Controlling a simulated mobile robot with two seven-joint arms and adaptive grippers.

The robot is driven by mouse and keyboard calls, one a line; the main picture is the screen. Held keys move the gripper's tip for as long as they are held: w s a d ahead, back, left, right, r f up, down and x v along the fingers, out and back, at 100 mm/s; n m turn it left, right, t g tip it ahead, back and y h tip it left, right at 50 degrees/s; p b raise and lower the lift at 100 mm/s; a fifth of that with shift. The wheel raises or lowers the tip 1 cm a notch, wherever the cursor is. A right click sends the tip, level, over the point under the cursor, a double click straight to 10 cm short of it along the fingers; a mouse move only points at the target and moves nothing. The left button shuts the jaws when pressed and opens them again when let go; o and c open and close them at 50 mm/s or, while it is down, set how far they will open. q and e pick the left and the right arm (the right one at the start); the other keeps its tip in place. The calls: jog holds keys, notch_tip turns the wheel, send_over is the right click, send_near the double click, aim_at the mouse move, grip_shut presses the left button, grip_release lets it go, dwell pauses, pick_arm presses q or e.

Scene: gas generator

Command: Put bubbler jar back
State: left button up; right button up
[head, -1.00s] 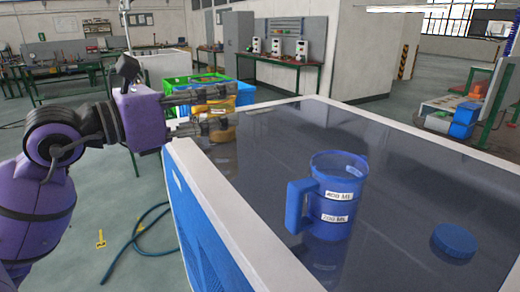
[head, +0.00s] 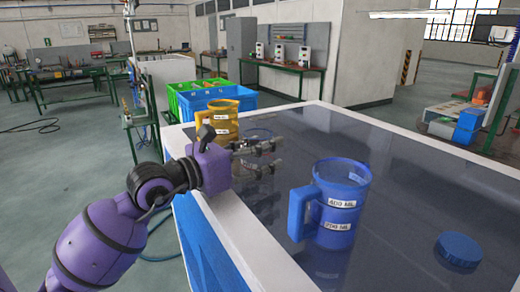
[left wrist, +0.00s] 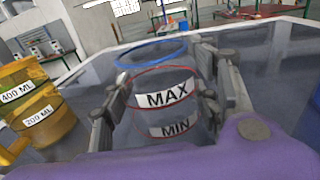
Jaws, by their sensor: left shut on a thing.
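The bubbler jar (left wrist: 165,100) is clear, with a blue rim and MAX and MIN labels. In the left wrist view it stands between the two fingers of my left gripper (left wrist: 168,82), which is shut on it. In the head view my left gripper (head: 272,155) is over the left part of the dark table top. There the clear jar is hard to make out, and I cannot tell whether its base touches the table. My right gripper is not in view.
A blue jug (head: 342,200) stands right of my left gripper, with a blue lid (head: 459,249) farther right. A yellow jug (head: 223,122) stands behind the gripper at the table's far left. Green (head: 182,106) and blue (head: 215,101) crates are beyond. The table's back right is clear.

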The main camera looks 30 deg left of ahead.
pick_arm(q)
jog(key=o, duration=1.1)
jog(key=shift+f, duration=0.1)
jog(key=o, duration=0.4)
jog(key=shift+c, duration=0.2)
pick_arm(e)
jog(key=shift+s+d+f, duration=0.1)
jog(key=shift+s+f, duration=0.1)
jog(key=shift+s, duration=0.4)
pick_arm(q)
jog(key=shift+r, duration=0.2)
jog(key=b+v, duration=0.1)
jog(key=v, duration=1)
jog(key=shift+s+a+f+b, duration=0.1)
jog(key=shift+s+f+b, duration=0.1)
jog(key=shift+b, duration=0.2)
jog(key=shift+s+a+r, duration=0.1)
jog(key=shift+s+r, duration=0.05)
jog(key=shift+s, duration=0.15)
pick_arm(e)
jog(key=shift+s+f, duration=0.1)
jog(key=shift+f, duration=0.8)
